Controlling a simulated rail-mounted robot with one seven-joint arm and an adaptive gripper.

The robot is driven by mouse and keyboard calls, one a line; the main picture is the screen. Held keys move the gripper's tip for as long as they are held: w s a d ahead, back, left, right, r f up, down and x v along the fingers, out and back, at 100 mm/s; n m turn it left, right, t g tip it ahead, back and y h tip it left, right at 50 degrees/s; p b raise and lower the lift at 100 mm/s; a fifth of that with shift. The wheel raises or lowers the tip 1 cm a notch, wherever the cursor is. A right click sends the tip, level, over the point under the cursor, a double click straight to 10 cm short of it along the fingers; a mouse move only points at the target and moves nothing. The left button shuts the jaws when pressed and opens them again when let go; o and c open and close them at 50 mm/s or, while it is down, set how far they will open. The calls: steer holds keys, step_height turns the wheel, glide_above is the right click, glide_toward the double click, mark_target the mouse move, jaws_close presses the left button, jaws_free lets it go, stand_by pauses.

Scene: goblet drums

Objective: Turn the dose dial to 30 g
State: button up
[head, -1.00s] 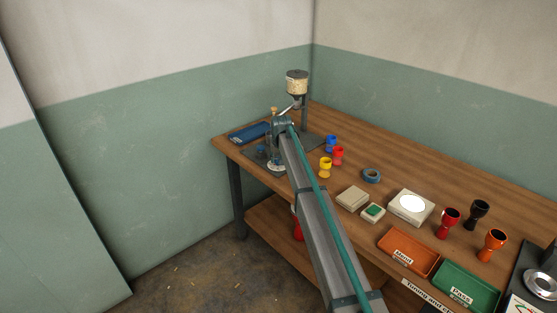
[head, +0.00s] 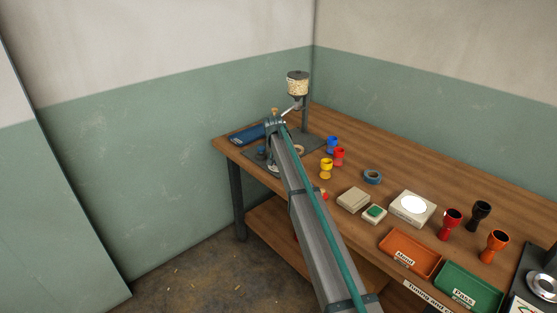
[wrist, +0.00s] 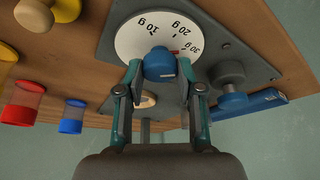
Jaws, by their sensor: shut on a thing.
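My gripper (wrist: 162,73) is shut on the blue knob, one finger at each side. In the head view, my arm hides most of the dial and knob. The hopper (head: 297,86) of pale grains stands above on its post.
Blue, red and yellow goblets (head: 326,167) stand right of my arm.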

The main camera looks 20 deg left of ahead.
steer(key=o, duration=1.1)
steer(key=v, duration=1.2)
